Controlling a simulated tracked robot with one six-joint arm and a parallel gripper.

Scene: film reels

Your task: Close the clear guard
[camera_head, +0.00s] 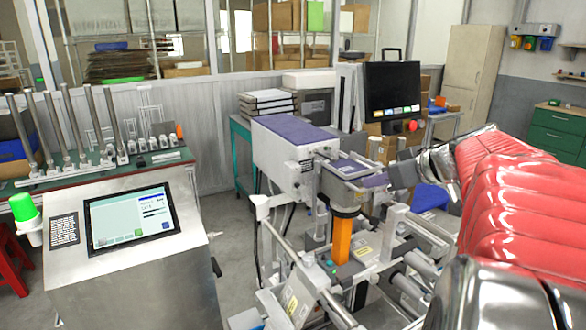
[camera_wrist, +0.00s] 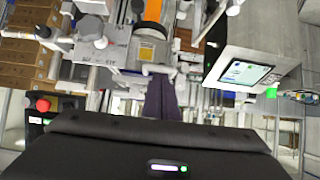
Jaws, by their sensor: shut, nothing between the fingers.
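The machine with a purple-topped grey housing (camera_head: 292,138) and an upright orange part (camera_head: 342,240) stands in the middle of the head view. The orange part also shows at the top of the wrist view (camera_wrist: 152,10). I cannot make out the clear guard for certain in either view. My gripper (camera_head: 370,182) comes in from the right, close to the machine head above and right of the orange part. In the wrist view my gripper (camera_wrist: 161,82) shows dark purple fingers together, with nothing between them. Whether they touch the machine cannot be told.
A console with a lit touchscreen (camera_head: 130,217) stands at front left, with a green lamp (camera_head: 22,207) beside it. A dark monitor (camera_head: 392,90) with a red button stands behind the machine. Metal rails and rollers (camera_head: 415,262) crowd the space below my gripper.

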